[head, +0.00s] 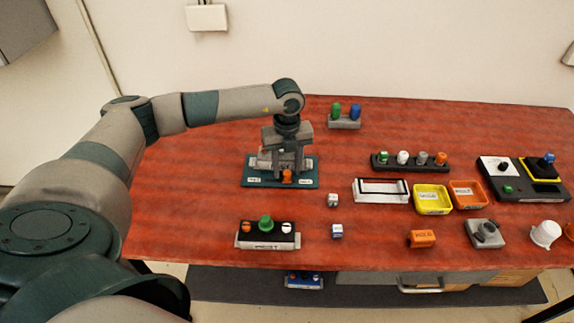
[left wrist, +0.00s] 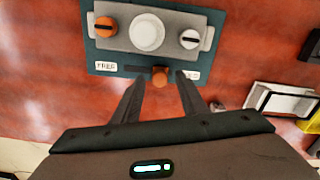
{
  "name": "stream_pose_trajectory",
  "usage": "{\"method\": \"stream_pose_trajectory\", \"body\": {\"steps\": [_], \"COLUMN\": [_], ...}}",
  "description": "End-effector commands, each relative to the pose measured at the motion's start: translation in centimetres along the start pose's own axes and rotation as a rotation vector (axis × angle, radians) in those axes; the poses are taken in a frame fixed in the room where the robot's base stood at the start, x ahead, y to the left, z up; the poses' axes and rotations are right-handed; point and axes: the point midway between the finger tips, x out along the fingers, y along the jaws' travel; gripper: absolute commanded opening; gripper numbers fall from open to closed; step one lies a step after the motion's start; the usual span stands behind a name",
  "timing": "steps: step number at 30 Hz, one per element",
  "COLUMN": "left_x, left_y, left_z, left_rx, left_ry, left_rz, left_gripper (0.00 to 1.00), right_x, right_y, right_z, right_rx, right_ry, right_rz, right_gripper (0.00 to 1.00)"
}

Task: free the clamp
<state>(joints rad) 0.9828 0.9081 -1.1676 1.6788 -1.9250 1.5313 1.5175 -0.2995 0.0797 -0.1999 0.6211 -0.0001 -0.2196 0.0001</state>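The clamp is a teal board (head: 250,176) with a grey block on it. In the left wrist view the board (left wrist: 108,52) carries the grey block (left wrist: 122,35) with an orange knob, a white round piece (left wrist: 146,34) and a white knob (left wrist: 190,39). A dark slot (left wrist: 134,68) runs along its near edge with an orange slider knob (left wrist: 160,76). A FREE label (left wrist: 106,66) is at the slot's left; the right label is partly hidden by a finger. My left gripper (head: 287,165) is open, its fingers (left wrist: 160,80) either side of the slider knob with gaps. My right gripper is not in view.
A black box with a green knob (head: 265,224) stands in front of the board. Further right are a white frame (head: 381,182), a yellow tray (head: 432,213) and an orange tray (head: 467,206). A grey stand with green and blue pegs (head: 344,125) is behind.

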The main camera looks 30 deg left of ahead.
Motion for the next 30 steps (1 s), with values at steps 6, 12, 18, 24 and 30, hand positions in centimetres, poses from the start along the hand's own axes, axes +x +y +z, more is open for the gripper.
{"method": "stream_pose_trajectory", "body": {"steps": [6,12,18,24,30], "left_x": [0.1,0.0,0.1,0.3,0.1], "left_y": [0.0,0.0,0.3,2.9,4.8], "left_z": [0.0,0.0,0.1,0.9,1.3], "left_rx": [0.0,0.001,0.0,-0.003,-0.001], "left_ry": [0.0,0.0,0.0,-0.001,-0.001], "left_rz": [0.0,0.0,0.001,0.004,0.004], "left_gripper": [0.39,0.0,0.0,0.0,0.0], "right_x": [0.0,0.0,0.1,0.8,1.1], "right_y": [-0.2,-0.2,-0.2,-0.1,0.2], "right_z": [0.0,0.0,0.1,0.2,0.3], "right_rx": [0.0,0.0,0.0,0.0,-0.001], "right_ry": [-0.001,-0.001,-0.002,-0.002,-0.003], "right_rz": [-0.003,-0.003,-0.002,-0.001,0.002], "right_gripper": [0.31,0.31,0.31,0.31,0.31]}}
